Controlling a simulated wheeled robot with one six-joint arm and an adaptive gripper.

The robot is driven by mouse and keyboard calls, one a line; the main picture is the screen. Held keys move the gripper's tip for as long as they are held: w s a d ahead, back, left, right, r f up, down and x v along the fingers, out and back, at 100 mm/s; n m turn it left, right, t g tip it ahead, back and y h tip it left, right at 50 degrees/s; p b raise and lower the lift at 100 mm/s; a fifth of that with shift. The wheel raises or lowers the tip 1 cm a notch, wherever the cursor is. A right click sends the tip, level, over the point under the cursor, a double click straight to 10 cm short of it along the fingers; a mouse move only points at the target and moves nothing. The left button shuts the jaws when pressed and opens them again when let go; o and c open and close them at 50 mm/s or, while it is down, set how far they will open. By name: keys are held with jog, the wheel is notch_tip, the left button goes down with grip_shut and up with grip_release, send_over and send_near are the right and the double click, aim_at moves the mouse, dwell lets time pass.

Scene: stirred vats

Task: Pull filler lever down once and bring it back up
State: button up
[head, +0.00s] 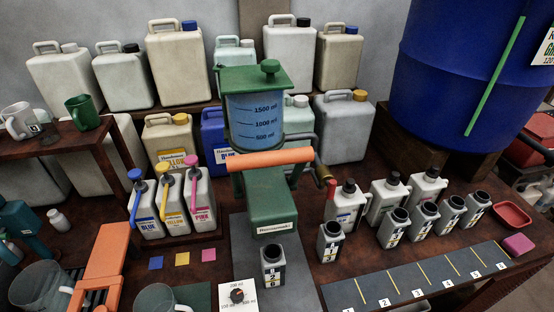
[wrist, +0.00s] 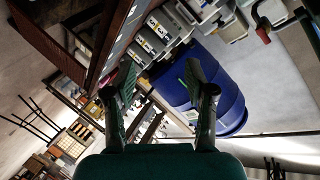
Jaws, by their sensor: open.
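The filler (head: 265,205) is a green dispenser with a clear graduated tank (head: 267,120) of blue liquid and a green lid. A thick orange bar (head: 270,160), which looks like its lever handle, lies nearly level across the front below the tank. I cannot identify the gripper in the head view.
Pump jugs (head: 172,208) stand left of the filler; several small bottles (head: 397,225) stand right. Large canisters (head: 178,62) line the back. A blue drum (head: 440,85) is at right and shows in the wrist view (wrist: 195,85). The numbered dark strip (head: 415,280) is bare.

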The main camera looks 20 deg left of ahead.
jog(key=w+a+r+m+y, duration=0.1)
jog(key=w+a+r+y, duration=0.15)
jog(key=w, duration=0.25)
jog(key=w+a+r+m+y, duration=0.1)
jog(key=w+a+r, duration=0.15)
jog(key=w, duration=0.25)
jog(key=n+g+y, duration=0.6)
jog(key=g+y, duration=0.4)
jog(key=g, duration=0.2)
send_near(280, 162)
jog(key=x, duration=1.1)
jog(key=shift+w+a, duration=0.15)
jog(key=shift+a, duration=0.2)
grip_shut()
